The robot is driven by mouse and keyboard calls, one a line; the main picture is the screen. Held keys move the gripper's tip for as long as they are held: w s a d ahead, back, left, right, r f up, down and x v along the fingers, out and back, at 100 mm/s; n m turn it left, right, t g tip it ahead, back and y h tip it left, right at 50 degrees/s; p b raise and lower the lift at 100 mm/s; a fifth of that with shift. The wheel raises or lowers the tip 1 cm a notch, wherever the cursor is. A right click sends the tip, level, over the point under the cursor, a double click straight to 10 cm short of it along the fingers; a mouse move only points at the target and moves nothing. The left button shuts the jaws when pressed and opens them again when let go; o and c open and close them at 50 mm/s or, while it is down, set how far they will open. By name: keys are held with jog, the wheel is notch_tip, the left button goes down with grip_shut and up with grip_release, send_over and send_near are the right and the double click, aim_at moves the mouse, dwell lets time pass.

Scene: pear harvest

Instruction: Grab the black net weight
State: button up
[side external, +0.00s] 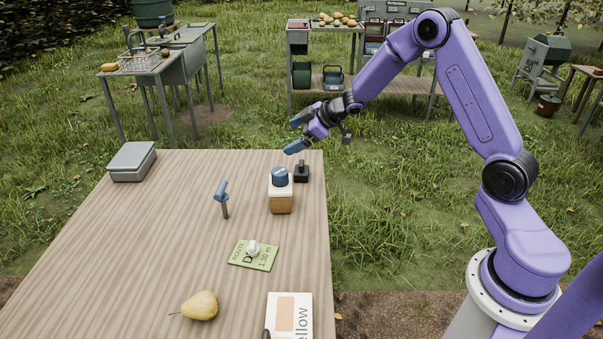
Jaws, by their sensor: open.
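The black net weight (302,174) looks like a small dark block with an upright knob. It stands on the wooden table (150,260) near the far right edge. My gripper (294,133) is open and empty, its blue fingertips pointing left. In the picture it shows above the black weight, apart from it. The exact height and depth between them cannot be told from this one view.
A tan and white container with a blue top (281,190) stands just left of the weight. A blue-headed tool (221,197), green card (263,262), white knob (252,248), pear (200,306), white box (302,315) and grey case (132,161) are elsewhere on the table.

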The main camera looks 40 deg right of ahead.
jog(key=y, duration=0.2)
send_over(301, 168)
jog(key=s+d, duration=0.4)
notch_tip(301, 168, down, 6)
jog(key=s+d+f+y, duration=0.3)
jog(key=s+d+f, duration=0.3)
jog(key=d, duration=0.2)
jog(key=shift+m+t, duration=0.4)
jog(key=x, duration=1.7)
jog(key=shift+s+f, duration=0.1)
jog(key=c, duration=1.3)
